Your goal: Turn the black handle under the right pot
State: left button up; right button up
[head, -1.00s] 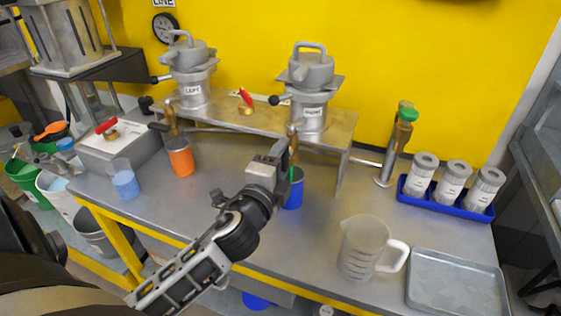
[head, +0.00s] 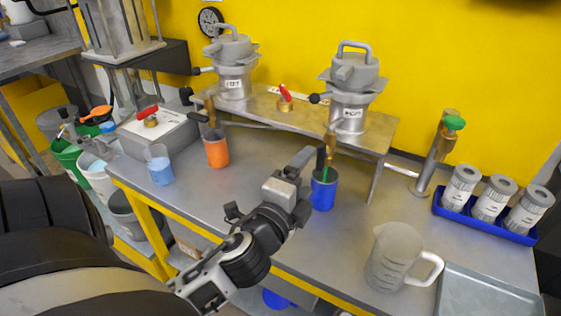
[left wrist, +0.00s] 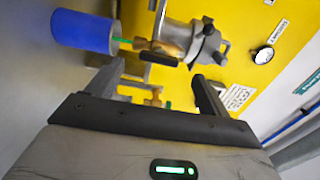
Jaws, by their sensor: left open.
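The right pot (head: 350,85) is grey metal and stands on the metal stand. Below it, a brass valve (head: 332,141) hangs under the stand's front edge. The valve's black handle (head: 320,160) points down, above and beside the blue cup (head: 323,192). My left gripper (head: 305,168) is open, close to the handle and partly overlapping it. In the left wrist view, the black handle (left wrist: 158,58) lies just beyond and between the fingertips (left wrist: 158,75), and I see no contact. The blue cup (left wrist: 85,31) shows at upper left. My right gripper is not in view.
The left pot (head: 236,70) stands on the same stand (head: 270,122), with an orange cup (head: 216,152) below. A clear jug (head: 390,262) and a grey tray (head: 485,295) are at right. A blue rack (head: 480,222) holds jars. The table's middle right is clear.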

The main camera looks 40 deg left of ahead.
pick_arm(q)
jog(key=v, duration=1)
jog(key=shift+s, duration=0.1)
jog(key=shift+a, duration=0.1)
